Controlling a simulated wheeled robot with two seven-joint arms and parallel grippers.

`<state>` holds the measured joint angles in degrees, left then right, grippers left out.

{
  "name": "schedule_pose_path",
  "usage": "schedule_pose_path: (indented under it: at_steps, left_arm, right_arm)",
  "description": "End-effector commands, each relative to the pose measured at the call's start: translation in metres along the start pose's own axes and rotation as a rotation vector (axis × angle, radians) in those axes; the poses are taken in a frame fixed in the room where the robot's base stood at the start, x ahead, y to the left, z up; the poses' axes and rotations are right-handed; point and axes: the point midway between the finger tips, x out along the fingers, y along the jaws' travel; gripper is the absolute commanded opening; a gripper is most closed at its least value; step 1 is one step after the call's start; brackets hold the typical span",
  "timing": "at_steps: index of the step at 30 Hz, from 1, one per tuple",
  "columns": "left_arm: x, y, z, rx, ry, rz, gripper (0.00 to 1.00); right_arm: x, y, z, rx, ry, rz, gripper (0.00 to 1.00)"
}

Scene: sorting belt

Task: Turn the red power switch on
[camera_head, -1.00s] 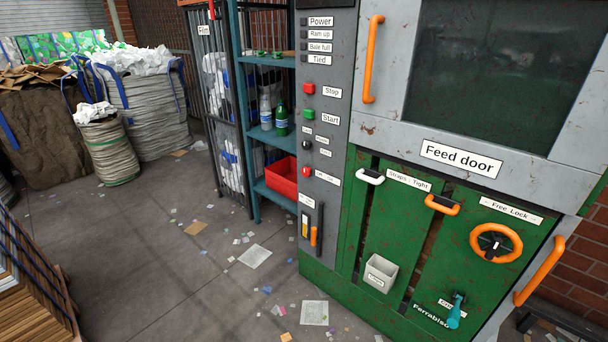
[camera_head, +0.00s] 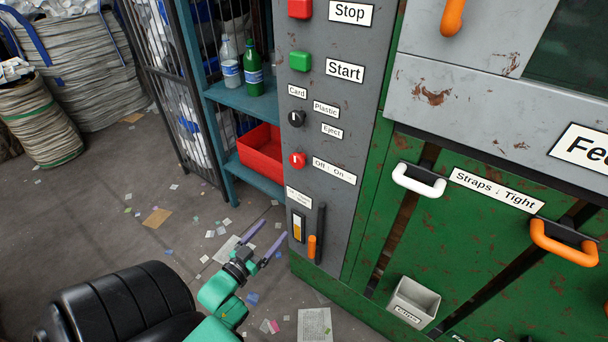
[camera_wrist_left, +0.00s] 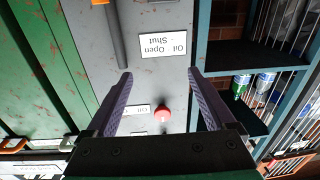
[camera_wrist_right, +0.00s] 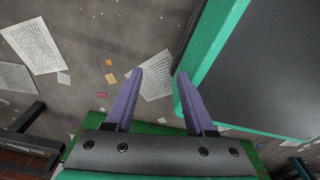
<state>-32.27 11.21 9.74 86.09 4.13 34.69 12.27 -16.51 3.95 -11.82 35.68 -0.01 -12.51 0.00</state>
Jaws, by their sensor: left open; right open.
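The red power switch (camera_head: 297,160) is a round red knob with a white mark on the grey control panel, left of its "Off - On" label (camera_head: 334,171). It also shows in the left wrist view (camera_wrist_left: 163,114), between the open fingers and beyond them. My left gripper (camera_head: 264,237) is open and empty, below and left of the switch, apart from it. In the left wrist view its purple fingers (camera_wrist_left: 158,84) frame the panel. My right gripper (camera_wrist_right: 155,75) is open and empty in its own wrist view, over the littered floor; the head view does not show it.
Above the switch sit a black selector knob (camera_head: 296,118), a green Start button (camera_head: 300,61) and a red Stop button (camera_head: 300,8). Below it is an orange-tipped lever (camera_head: 312,246). A teal shelf with a red bin (camera_head: 262,155) stands to the left. Papers lie on the floor.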

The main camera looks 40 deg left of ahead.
Motion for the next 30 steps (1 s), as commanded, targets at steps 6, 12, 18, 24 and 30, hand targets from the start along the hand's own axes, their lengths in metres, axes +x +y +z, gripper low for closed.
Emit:
schedule_pose_path:
  at_steps: [6,12,18,24,30]
  left_arm:
    - [0.001,-0.005,-0.110,0.007,0.391,0.066,0.88]
    - [0.037,-0.002,-0.130,0.007,0.397,0.067,0.88]
    - [0.088,0.001,-0.149,0.006,0.394,0.065,0.88]
    - [0.124,0.004,-0.162,0.007,0.390,0.065,0.88]
    - [0.132,0.004,-0.165,0.006,0.386,0.064,0.88]
  right_arm:
    - [0.028,0.011,0.027,0.005,-0.039,0.015,0.55]
    - [0.021,0.014,0.021,0.003,-0.029,0.019,0.55]
    - [0.019,0.010,0.013,0.002,-0.014,0.014,0.55]
    - [0.020,0.002,0.011,0.003,-0.013,0.004,0.55]
    - [0.020,0.001,0.012,0.002,-0.014,0.002,0.55]
